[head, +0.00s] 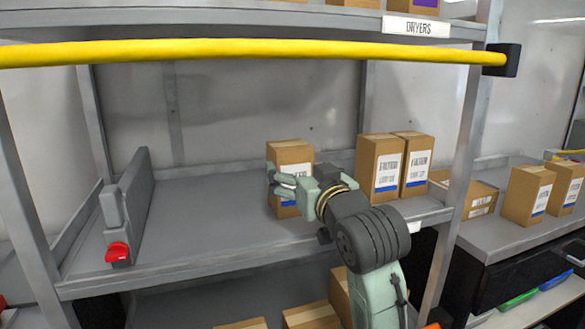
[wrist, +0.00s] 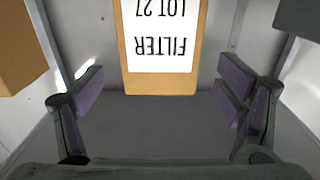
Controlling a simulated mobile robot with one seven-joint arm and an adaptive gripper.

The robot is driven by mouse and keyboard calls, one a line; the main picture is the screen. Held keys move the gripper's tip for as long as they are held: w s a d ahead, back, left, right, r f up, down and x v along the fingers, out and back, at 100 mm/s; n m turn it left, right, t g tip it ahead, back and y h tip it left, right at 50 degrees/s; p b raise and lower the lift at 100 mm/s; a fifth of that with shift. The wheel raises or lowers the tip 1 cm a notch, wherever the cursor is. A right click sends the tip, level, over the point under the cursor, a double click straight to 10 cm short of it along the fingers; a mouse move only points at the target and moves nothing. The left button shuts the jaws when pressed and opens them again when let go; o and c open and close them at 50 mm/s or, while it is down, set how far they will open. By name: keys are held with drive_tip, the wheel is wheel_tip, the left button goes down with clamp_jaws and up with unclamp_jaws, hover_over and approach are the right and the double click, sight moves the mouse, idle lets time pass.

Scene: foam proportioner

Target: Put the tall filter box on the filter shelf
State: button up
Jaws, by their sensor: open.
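A tall brown filter box (head: 290,152) with a white label and blue stripe stands upright on the middle grey shelf (head: 215,215) in the head view. My gripper (head: 279,183) is in front of it and hides part of its front. In the wrist view, the box (wrist: 163,82) shows at the top centre, its "FILTER LOT 27" label upside down. My gripper (wrist: 165,92) is open there, with a finger to each side and nothing visible between the pads. The box lies beyond the fingertips, and I cannot tell whether they touch it.
Two similar boxes (head: 382,167) (head: 415,163) stand to the right. A grey divider with a red clamp (head: 118,252) is at left. A yellow bar (head: 250,50) crosses the front below the "DRYERS" sign (head: 410,27). The shelf is clear between divider and box.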

drive_tip(key=v, duration=0.5)
